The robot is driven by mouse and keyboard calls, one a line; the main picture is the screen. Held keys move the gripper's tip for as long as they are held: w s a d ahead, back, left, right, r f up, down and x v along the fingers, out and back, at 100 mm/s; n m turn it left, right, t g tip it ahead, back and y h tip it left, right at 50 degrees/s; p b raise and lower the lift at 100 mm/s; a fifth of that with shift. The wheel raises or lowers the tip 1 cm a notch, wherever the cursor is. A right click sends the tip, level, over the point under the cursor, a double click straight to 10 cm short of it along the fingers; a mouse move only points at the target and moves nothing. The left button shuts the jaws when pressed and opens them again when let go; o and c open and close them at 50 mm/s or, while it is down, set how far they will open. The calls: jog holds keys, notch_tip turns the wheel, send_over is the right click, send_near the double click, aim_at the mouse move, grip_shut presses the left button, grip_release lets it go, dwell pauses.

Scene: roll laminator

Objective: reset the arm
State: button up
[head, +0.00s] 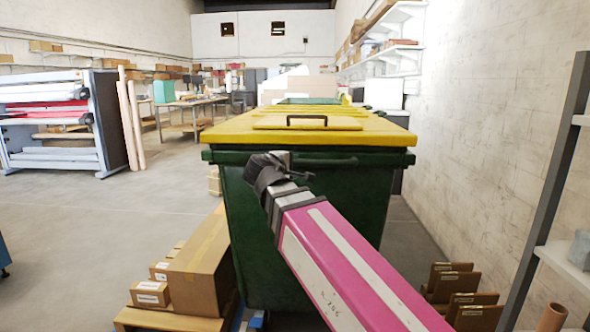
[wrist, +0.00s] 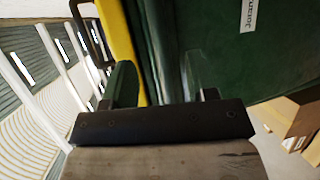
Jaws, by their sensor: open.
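My pink and white arm (head: 345,265) reaches up and forward from the lower right in the head view. My gripper (head: 268,168) is at its far end, in front of the upper front of a dark green bin (head: 300,235) with a yellow lid (head: 310,129). In the wrist view, the two fingers of my gripper (wrist: 158,82) stand apart with nothing held between them. The bin's green side (wrist: 230,50) and yellow lid edge (wrist: 118,35) show just beyond the fingers. I cannot tell whether the gripper touches the bin.
Cardboard boxes (head: 200,262) sit on a pallet at the bin's left. Brown box-like items (head: 465,295) stand by the right wall, near a shelf rack (head: 552,170). The roll laminator (head: 62,120) is far left. The floor (head: 110,225) on the left is open.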

jog(key=w+d+f+m+g, duration=0.1)
jog(key=d+f+m+g, duration=0.15)
jog(key=d+f, duration=0.45)
jog(key=d+f+m+g+y, duration=0.1)
jog(key=d+f+m+g, duration=0.15)
jog(key=f, duration=0.85)
jog(key=w+d+f+m+g, duration=0.1)
jog(key=d+f+g, duration=0.2)
jog(key=d+f, duration=0.45)
jog(key=s+d+f+m+g+y, duration=0.1)
jog(key=s+d+f+m+g, duration=0.1)
jog(key=f, duration=0.5)
jog(key=s+d+f+m+g+y, duration=0.2)
jog(key=s+d+f+m, duration=0.1)
jog(key=f, duration=0.5)
jog(key=s+d+f+m+g+y, duration=0.2)
jog(key=s+d+f+m, duration=0.1)
jog(key=f, duration=0.4)
jog(key=shift+s+d+f+g, duration=0.2)
jog(key=shift+s+d+g, duration=0.1)
jog(key=shift+s+d, duration=0.55)
